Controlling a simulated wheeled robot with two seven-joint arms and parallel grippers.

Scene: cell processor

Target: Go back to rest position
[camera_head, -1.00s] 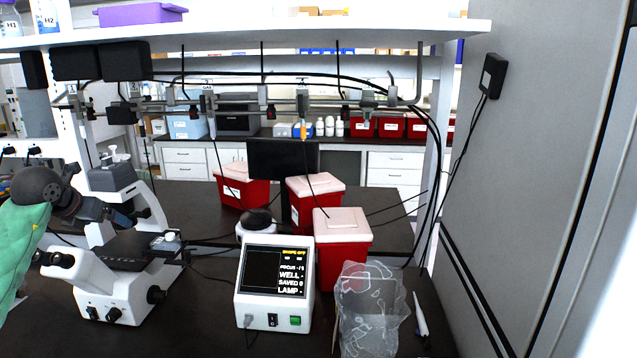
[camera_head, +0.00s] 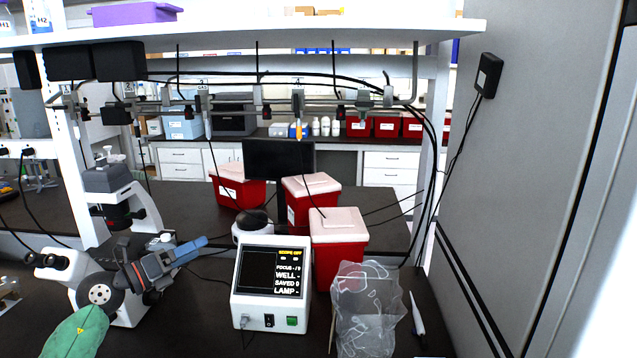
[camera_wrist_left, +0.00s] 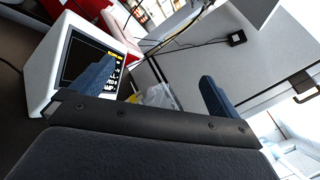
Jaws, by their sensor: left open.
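My left gripper (camera_head: 196,250) is in front of the microscope (camera_head: 125,205) at the left of the head view, its blue fingers pointing right toward the white control box. In the left wrist view its two blue fingers (camera_wrist_left: 158,88) stand wide apart with nothing between them. The green-sleeved arm (camera_head: 75,335) comes in from the lower left and hides part of the microscope base. My right gripper is not in view.
The white control box (camera_head: 243,312) with a lit screen stands right of the gripper. Red bins with pale lids (camera_head: 340,250), a clear plastic bag (camera_head: 365,320) and a white pipette (camera_head: 417,315) lie further right. A grey wall (camera_head: 530,170) closes the right side.

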